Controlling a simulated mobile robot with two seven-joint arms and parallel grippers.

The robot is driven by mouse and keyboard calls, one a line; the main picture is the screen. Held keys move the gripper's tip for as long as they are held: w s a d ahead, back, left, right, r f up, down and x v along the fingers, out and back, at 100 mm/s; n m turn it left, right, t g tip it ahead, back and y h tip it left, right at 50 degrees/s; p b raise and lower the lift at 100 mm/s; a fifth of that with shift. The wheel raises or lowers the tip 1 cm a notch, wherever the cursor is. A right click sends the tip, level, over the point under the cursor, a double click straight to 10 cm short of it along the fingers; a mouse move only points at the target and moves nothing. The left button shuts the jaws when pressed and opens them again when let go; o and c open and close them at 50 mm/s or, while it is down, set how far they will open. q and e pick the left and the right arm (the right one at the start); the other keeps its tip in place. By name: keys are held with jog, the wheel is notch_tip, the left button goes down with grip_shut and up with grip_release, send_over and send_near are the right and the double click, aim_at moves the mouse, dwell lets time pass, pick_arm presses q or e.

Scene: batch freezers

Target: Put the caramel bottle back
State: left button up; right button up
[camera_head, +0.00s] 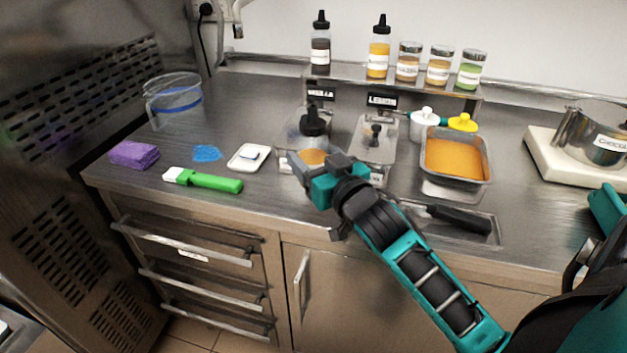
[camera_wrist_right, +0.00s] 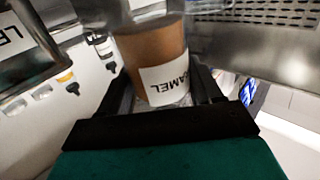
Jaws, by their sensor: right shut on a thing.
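The caramel bottle (camera_head: 314,157) has a black cap, brown contents and a white label. My right gripper (camera_head: 311,172) is shut on it, and it looks roughly upright above the front of the counter. In the right wrist view the bottle (camera_wrist_right: 152,50) sits between the fingers, with part of its label readable. The raised shelf (camera_head: 345,79) at the back holds a dark bottle (camera_head: 320,48) and a yellow bottle (camera_head: 378,52), with a gap between them. My left gripper is not in view.
Jars (camera_head: 438,68) fill the shelf's right part. Below stand a clear container (camera_head: 373,152), a white pot (camera_head: 423,124) and a tray of orange stuff (camera_head: 455,160). A green-handled tool (camera_head: 210,181), purple sponge (camera_head: 134,154) and clear tub (camera_head: 173,100) lie left; a scale (camera_head: 560,150) stands right.

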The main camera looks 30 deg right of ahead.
jog(key=shift+f+b, duration=0.45)
jog(key=shift+f, duration=1.7)
jog(key=o, duration=0.7)
jog(key=shift+f, duration=0.2)
jog(key=o, duration=0.5)
jog(key=shift+r, duration=0.1)
